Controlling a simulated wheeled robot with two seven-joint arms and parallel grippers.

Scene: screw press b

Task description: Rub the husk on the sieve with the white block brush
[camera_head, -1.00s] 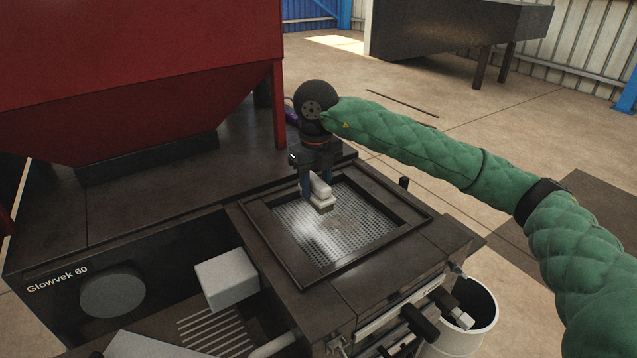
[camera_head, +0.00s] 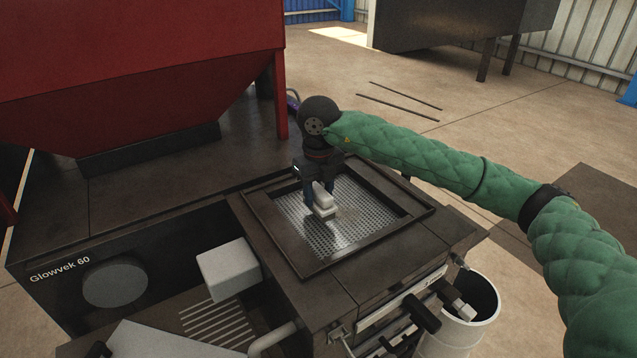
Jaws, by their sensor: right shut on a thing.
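The sieve (camera_head: 369,228) is a perforated metal mesh set in a dark square frame on top of the press. My right gripper (camera_head: 321,196) is over the sieve's left part, pointing down, shut on the white block brush (camera_head: 325,208). The brush is low over the mesh; I cannot tell for sure whether its underside touches it. A faint brownish patch, which may be husk (camera_head: 347,215), shows on the mesh just right of the brush. My left gripper is not in view.
A red hopper (camera_head: 140,70) stands at the back left, with its leg near the sieve. A white bucket (camera_head: 467,310) stands on the floor at the front right. A pale box (camera_head: 228,268) sticks out left of the sieve. Open floor lies to the right.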

